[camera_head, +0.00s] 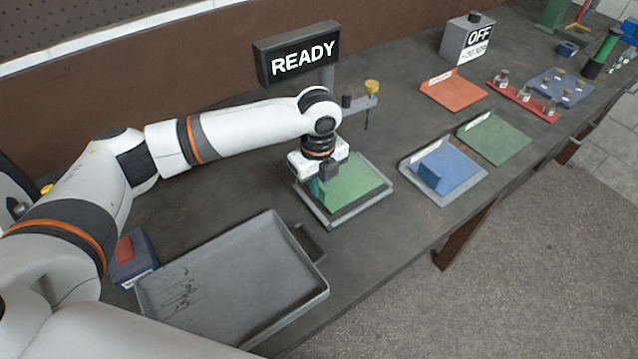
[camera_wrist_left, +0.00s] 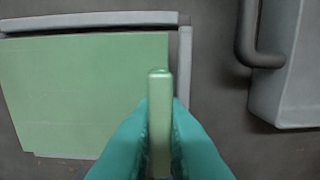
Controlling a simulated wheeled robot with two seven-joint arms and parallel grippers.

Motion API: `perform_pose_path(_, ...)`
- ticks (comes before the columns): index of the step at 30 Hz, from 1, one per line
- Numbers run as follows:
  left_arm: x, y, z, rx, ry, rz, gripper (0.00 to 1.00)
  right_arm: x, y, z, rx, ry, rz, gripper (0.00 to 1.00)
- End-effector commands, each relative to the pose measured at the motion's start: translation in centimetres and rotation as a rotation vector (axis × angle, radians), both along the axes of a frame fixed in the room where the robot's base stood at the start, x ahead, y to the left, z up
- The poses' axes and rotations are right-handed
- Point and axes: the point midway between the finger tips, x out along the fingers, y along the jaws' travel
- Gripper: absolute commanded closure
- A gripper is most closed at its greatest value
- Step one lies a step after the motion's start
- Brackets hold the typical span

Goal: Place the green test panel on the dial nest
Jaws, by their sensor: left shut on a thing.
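The green test panel (camera_head: 355,181) is a flat plate within the outline of the dial nest (camera_head: 347,218), a grey frame with raised edges. I cannot tell whether it rests fully on the nest or is slightly above it. My left gripper (camera_head: 321,187) is over the panel's left side. In the left wrist view its teal fingers (camera_wrist_left: 160,140) are shut on the panel's upright green tab (camera_wrist_left: 160,95). There the panel's plate (camera_wrist_left: 85,90) lies beside the nest's grey rails (camera_wrist_left: 90,19), with a narrow dark gap at one side. My right gripper is not in view.
A READY sign (camera_head: 297,57) and an arm with a yellow knob (camera_head: 371,87) stand behind the nest. A grey tray (camera_head: 310,301) is at front left. A blue panel (camera_head: 450,167), a green mat (camera_head: 497,140) and an orange mat (camera_head: 454,93) lie to the right.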

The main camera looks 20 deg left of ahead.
Motion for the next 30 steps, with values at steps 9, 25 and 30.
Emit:
perform_pose_path(9,0.0,0.0,-1.1,-0.002,-0.002,0.0,1.0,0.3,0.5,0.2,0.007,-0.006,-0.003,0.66)
perform_pose_path(25,0.0,0.0,-1.3,-0.001,-0.001,0.0,0.68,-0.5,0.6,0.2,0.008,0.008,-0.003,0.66)
perform_pose_path(30,0.1,0.0,-0.4,-0.001,-0.003,0.0,0.68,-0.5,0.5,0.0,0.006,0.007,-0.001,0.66)
